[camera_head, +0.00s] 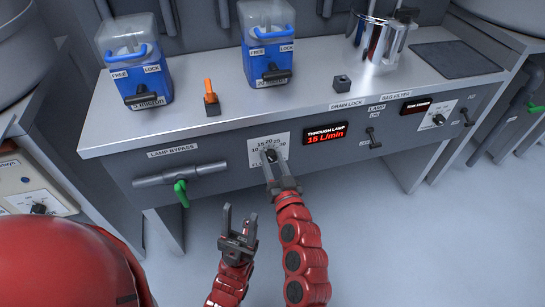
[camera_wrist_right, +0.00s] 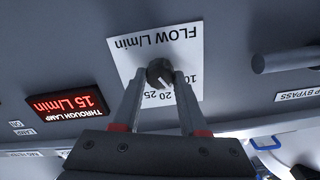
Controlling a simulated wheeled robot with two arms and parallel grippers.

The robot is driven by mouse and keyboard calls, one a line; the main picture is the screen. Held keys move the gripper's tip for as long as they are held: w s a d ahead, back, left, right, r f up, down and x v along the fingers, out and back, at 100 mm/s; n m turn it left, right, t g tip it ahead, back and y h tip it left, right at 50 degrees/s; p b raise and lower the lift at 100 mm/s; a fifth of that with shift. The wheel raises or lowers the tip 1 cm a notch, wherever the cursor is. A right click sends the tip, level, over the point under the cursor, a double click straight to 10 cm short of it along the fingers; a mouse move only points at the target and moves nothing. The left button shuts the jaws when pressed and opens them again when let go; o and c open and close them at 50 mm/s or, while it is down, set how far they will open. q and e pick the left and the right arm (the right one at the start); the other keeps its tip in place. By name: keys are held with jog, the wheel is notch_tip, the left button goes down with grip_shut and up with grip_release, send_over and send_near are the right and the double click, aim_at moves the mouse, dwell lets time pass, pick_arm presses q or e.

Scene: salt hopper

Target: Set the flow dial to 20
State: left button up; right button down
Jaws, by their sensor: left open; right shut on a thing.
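The flow dial (camera_head: 271,155) is a dark knob on a white scale plate (camera_head: 253,158) on the cabinet front. The red display (camera_head: 325,134) beside it reads "THROUGH LAMP 15 L/min". My right gripper (camera_head: 273,164) is shut on the knob, with one finger on each side. In the right wrist view the knob (camera_wrist_right: 159,72) sits between the fingertips (camera_wrist_right: 160,80), and the plate shows upside down. A light pointer mark on the knob faces down and slightly right there, on the side of the printed numbers; a finger hides some. My left gripper (camera_head: 238,224) is open and empty, below and left of the dial.
A lamp bypass pipe with a green handle (camera_head: 181,190) is left of the dial. A lamp lever (camera_head: 374,138) and another dial (camera_head: 438,119) are to the right. Two blue containers (camera_head: 140,75) and an orange switch (camera_head: 210,98) stand on the bench above. Floor is clear at lower right.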

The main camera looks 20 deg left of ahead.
jog(key=m, duration=0.5)
jog(key=shift+f+m+p, duration=0.15)
jog(key=shift+m+p, duration=0.15)
jog(key=shift+p, duration=0.1)
dwell(0.4)
jog(key=shift+c, duration=2.2)
grip_release()
jog(key=shift+d, duration=0.1)
jog(key=p+v, duration=0.3)
jog(key=v, duration=1.4)
jog(key=shift+s+d, duration=0.1)
jog(key=shift+d, duration=0.05)
